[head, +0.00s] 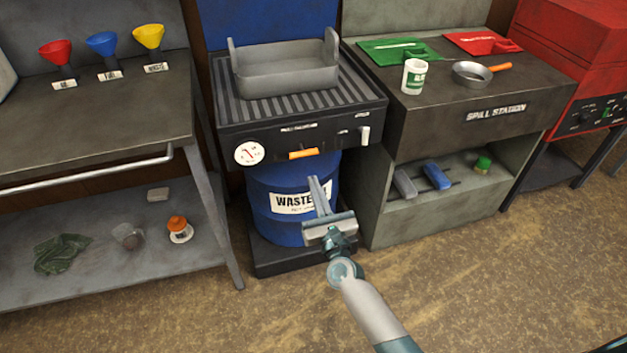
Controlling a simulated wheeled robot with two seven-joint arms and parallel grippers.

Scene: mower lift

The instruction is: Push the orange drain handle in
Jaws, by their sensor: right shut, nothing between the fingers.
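The orange drain handle (303,154) is a short flat bar on the dark front panel of the waste drain unit (225,137), above the blue waste drum (262,183). How far it stands out cannot be told. My right gripper (318,184) is shut and empty. Its fingertips point up, in front of the drum and its label, a little below the handle and apart from it in the picture. My left gripper is not in view.
A grey pan (286,72) sits on the slatted top of the unit. A round gauge (249,153) and a pale lever (364,135) flank the handle. The spill station (480,120) stands at right, a bench (100,120) with funnels at left. Floor in front is clear.

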